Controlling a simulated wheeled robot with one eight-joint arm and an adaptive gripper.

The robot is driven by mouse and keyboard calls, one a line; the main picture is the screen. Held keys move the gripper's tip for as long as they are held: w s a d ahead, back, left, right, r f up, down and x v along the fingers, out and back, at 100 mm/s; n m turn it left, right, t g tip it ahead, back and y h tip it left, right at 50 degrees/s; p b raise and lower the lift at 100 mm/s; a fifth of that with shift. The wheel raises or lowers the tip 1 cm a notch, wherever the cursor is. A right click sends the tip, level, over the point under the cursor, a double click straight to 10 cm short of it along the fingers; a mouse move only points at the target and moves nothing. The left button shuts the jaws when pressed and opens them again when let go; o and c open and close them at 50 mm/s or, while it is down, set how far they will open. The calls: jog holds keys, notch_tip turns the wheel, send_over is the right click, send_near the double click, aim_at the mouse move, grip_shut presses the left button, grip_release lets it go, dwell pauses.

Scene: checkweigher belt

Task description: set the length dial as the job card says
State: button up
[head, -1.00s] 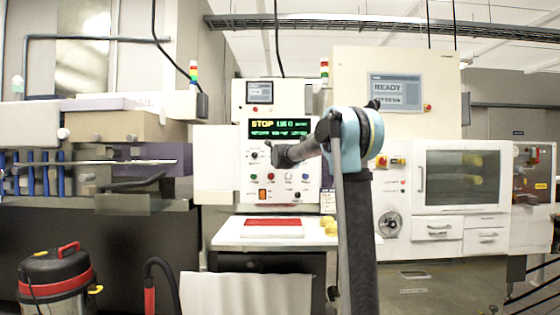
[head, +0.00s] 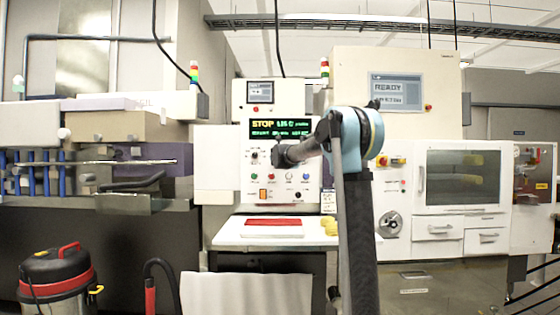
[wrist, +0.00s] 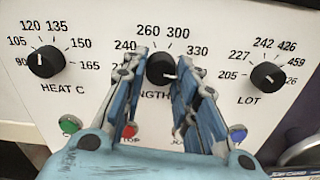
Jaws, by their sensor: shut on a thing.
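In the wrist view the LENGTH dial (wrist: 160,66) is a black knob on a white panel. Its printed scale shows 240, 260, 300 and 330; more numbers are hidden by my fingers. My gripper (wrist: 164,70) has its two blue fingers on either side of this knob, shut on it. A small white mark on the knob shows toward its lower right, but its exact reading is unclear. In the head view my gripper (head: 281,157) is at the control panel below the display (head: 281,128), which reads STOP and smaller blurred text. No job card is readable.
The HEAT C knob (wrist: 46,62) is left of the dial and the LOT knob (wrist: 267,76) is right of it. A green button (wrist: 69,125), red button (wrist: 129,131) and blue button (wrist: 238,132) sit below. A red-topped block (head: 273,222) lies on the white shelf.

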dwell(0.4)
jog(key=o, duration=1.1)
jog(key=shift+c, duration=0.2)
jog(key=s, duration=1.1)
jog(key=shift+s+a, duration=0.2)
jog(key=shift+s, duration=0.2)
jog(key=shift+f, duration=0.1)
